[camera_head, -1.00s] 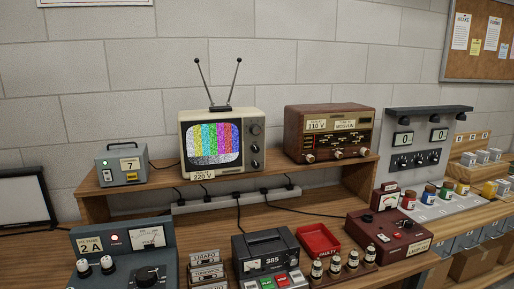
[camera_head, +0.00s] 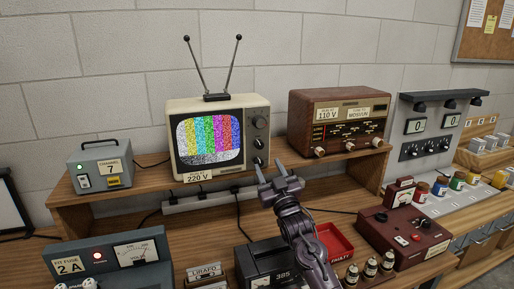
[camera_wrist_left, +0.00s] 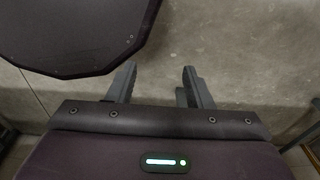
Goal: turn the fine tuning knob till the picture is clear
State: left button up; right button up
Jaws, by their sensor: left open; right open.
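The cream television (camera_head: 217,137) stands on the raised wooden shelf with two antennae up. Its screen (camera_head: 209,138) shows colour bars speckled with grey noise, heaviest in the lower part. A column of dark knobs (camera_head: 260,143) runs down its right side; which one is fine tuning I cannot read. My right gripper (camera_head: 278,171) is open and empty, with its fingertips just below and right of the lowest knob. I cannot tell whether it touches the set. My left gripper (camera_wrist_left: 160,82) is open and empty in the left wrist view, over a bare floor, and is outside the head view.
A grey channel box (camera_head: 100,166) stands left of the television and a brown radio (camera_head: 340,122) right of it. Below are a blue-grey meter unit (camera_head: 110,262), a dark 385 unit (camera_head: 262,262), a red tray (camera_head: 334,242) and a dark red box (camera_head: 405,238).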

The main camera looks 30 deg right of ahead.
aim_at(261, 148)
jog(key=w+r, duration=0.1)
jog(key=w+r+p, duration=0.1)
jog(key=r, duration=0.1)
jog(key=shift+d+p, duration=0.2)
jog(key=shift+p, duration=0.1)
jog(key=w, duration=0.1)
jog(key=w+p, duration=0.1)
jog(key=w, duration=0.1)
jog(key=shift+w+d+r, duration=0.2)
jog(key=shift+d, duration=0.15)
jog(key=shift+w, duration=0.15)
jog(key=shift+r, duration=0.1)
jog(key=c, duration=1)
jog(key=n+b, duration=0.1)
jog(key=n+y, duration=0.1)
jog(key=n, duration=0.1)
jog(key=shift+d+f+b, duration=0.2)
jog(key=shift+b, duration=0.2)
pick_arm(q)
jog(key=shift+s+a+r, duration=0.1)
jog(key=shift+s+r, duration=0.05)
jog(key=shift+s, duration=0.4)
jog(key=shift+s+a+r, duration=0.1)
jog(key=shift+s, duration=0.45)
pick_arm(e)
jog(key=shift+r+n+y, duration=0.15)
jog(key=shift+n+y, duration=0.85)
jog(key=shift+n, duration=0.5)
